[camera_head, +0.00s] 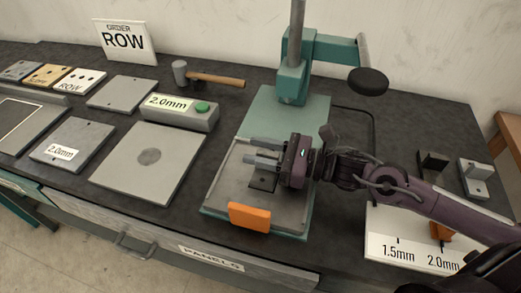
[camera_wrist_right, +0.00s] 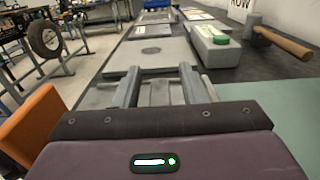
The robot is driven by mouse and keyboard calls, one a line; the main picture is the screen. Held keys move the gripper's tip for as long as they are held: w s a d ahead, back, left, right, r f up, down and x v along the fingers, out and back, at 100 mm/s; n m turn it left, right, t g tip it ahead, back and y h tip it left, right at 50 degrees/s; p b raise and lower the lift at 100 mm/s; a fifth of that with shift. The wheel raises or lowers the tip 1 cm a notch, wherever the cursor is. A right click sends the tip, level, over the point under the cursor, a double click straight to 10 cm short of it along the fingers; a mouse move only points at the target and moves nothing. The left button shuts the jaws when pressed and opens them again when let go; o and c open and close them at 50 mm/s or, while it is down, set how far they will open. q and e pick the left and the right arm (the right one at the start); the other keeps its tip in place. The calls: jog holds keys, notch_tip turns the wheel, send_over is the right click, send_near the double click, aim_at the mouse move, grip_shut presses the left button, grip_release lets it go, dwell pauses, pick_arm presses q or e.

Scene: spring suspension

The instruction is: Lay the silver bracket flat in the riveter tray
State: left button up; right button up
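A silver bracket (camera_head: 474,181), an L-shaped piece with an upright part and a hole, stands on the bench at the far right, behind the forearm of my right arm. The riveter tray (camera_head: 228,188) is a grey plate with a low rim on the teal riveter base. My right gripper (camera_head: 258,159) is over the tray with fingers apart, pointing left. In the wrist view, the gripper (camera_wrist_right: 158,82) shows a gap between its fingers and nothing clearly held. A small dark square (camera_head: 262,182) shows on the tray beside the fingers; I cannot tell what it is. My left gripper is not in view.
An orange block (camera_head: 249,217) sits at the tray's front edge. The riveter's teal head (camera_head: 292,82) rises behind the tray. A black bracket (camera_head: 433,164) stands left of the silver one. A labelled white board (camera_head: 390,222) lies front right. A hammer (camera_head: 215,79) lies behind.

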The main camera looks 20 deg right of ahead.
aim_at(279, 156)
jog(key=shift+d+r, duration=0.1)
jog(key=shift+s+d, duration=0.25)
jog(key=shift+d, duration=0.05)
jog(key=v, duration=0.2)
jog(key=shift+s+d, duration=0.25)
jog(key=shift+d, duration=0.05)
jog(key=shift+p+v, duration=0.4)
jog(key=shift+v, duration=0.35)
jog(key=p+v, duration=0.3)
jog(key=v, duration=0.2)
jog(key=shift+r, duration=0.1)
jog(key=shift+p+v, duration=0.45)
jog(key=shift+v, duration=0.5)
